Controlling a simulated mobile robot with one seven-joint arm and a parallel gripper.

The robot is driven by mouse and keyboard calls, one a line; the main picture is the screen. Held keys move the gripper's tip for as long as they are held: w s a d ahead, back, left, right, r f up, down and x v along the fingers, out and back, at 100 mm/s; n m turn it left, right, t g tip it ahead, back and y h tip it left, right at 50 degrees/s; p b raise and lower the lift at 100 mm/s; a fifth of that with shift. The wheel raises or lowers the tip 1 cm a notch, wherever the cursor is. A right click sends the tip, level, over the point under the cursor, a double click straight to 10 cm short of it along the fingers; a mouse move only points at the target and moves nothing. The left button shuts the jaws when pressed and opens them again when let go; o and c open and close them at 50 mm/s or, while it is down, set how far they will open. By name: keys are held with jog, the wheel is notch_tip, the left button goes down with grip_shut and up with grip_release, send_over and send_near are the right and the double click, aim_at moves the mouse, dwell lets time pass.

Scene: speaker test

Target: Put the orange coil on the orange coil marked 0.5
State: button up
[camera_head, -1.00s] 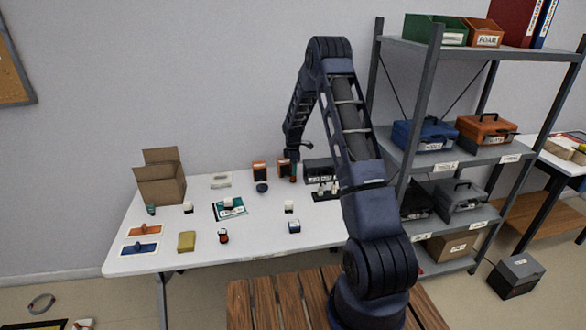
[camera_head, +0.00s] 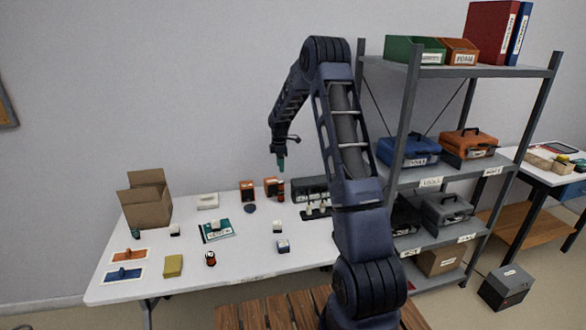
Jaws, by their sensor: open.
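My gripper (camera_head: 281,163) hangs down above the back right of the white table, small in view, open, with a greenish tip and nothing clearly held. It is above a small dark red upright thing (camera_head: 281,191) and apart from it. I cannot pick out an orange coil or a 0.5 mark for certain at this size. Orange shows on a flat piece on a white card (camera_head: 128,256) at the front left, on two small orange boxes (camera_head: 247,191) (camera_head: 271,187) at the back, and on a small dark round thing (camera_head: 210,259) near the front.
A cardboard box (camera_head: 146,203) stands at the back left of the table. A teal booklet (camera_head: 217,231), a yellow block (camera_head: 173,266), a blue piece (camera_head: 124,274) and small white-topped items lie about. A grey shelf (camera_head: 455,170) stands close on the right, beyond my arm.

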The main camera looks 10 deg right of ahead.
jog(key=s+d+r+m+t, duration=0.25)
jog(key=s+r+m, duration=0.65)
jog(key=s+r, duration=1.5)
jog(key=s+d+r+m+t, duration=0.1)
jog(key=s+m, duration=0.7)
jog(key=s, duration=2)
jog(key=shift+d+r+m+t, duration=0.3)
jog(key=shift+r+m+t, duration=0.1)
jog(key=shift+t, duration=0.15)
